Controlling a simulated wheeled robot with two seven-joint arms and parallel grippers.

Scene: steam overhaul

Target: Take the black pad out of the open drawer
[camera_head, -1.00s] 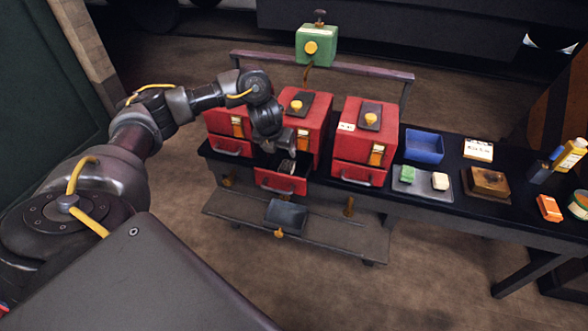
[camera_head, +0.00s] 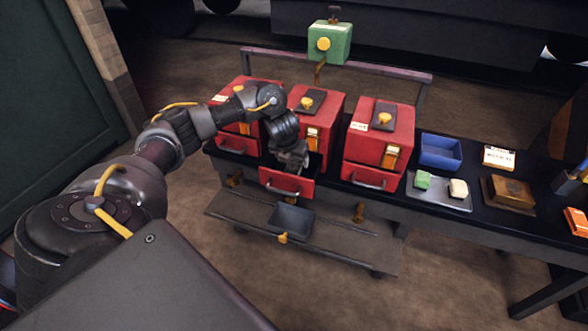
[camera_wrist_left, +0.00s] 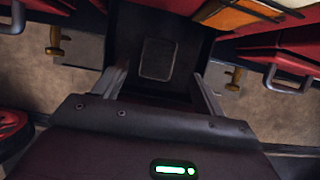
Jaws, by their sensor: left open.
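The open drawer (camera_head: 286,184) of the middle red cabinet (camera_head: 316,124) sticks out toward me. In the left wrist view the drawer's dark inside (camera_wrist_left: 192,33) shows, with the black pad (camera_wrist_left: 158,59) lying flat in it. My left gripper (camera_head: 291,160) is over the drawer. In the left wrist view its two fingers (camera_wrist_left: 162,88) are spread wide, one on each side of the pad's line, with nothing between them. The pad is hidden behind the gripper in the head view. My right gripper is not in view.
Closed red cabinets stand left (camera_head: 236,143) and right (camera_head: 377,144) of the open drawer. A grey bin (camera_head: 290,218) sits on the lower shelf.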

